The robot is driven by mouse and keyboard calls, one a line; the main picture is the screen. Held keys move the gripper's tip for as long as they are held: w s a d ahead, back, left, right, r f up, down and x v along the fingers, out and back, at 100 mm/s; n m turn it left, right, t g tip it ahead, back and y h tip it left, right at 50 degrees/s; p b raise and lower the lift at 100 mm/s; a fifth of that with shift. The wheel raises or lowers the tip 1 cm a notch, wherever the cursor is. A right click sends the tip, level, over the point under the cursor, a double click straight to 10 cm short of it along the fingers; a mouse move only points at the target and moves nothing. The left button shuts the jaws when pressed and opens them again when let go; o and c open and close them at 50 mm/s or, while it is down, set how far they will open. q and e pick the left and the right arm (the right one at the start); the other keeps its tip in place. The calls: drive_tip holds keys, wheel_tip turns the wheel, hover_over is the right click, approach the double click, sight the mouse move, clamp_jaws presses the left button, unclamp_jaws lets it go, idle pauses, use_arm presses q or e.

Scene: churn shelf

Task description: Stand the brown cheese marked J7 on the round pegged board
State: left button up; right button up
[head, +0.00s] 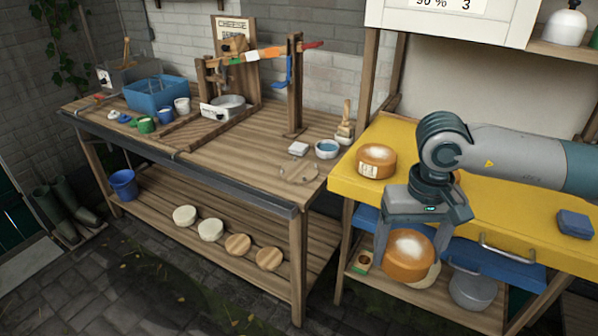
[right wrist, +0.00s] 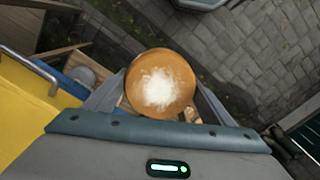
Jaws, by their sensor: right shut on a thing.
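My right gripper (head: 411,248) is shut on a brown cheese (head: 409,259), held in front of the yellow table's edge. The cheese is round with a white dusted patch; in the right wrist view (right wrist: 160,84) it sits between the two fingers. No mark shows on it, so I cannot tell whether it is J7. A second brown cheese (head: 377,161) with a pale, unreadable label stands on the yellow table. A thin round outline with small upright parts, perhaps the round pegged board (head: 298,173), lies at the wooden bench's right end. My left gripper is not in view.
The wooden bench (head: 235,155) carries a bowl (head: 327,149), a white block (head: 298,148) and a post with a coloured beam. The yellow table (head: 500,200) has a blue block (head: 574,223). Pale and wooden rounds lie on the lower shelf.

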idle(0.4)
drive_tip(key=s+f, duration=0.4)
drive_tip(key=f, duration=0.6)
drive_tip(key=s+f, duration=0.4)
drive_tip(key=f, duration=0.7)
drive_tip(key=shift+s, duration=0.4)
drive_tip(key=shift+d, duration=0.1)
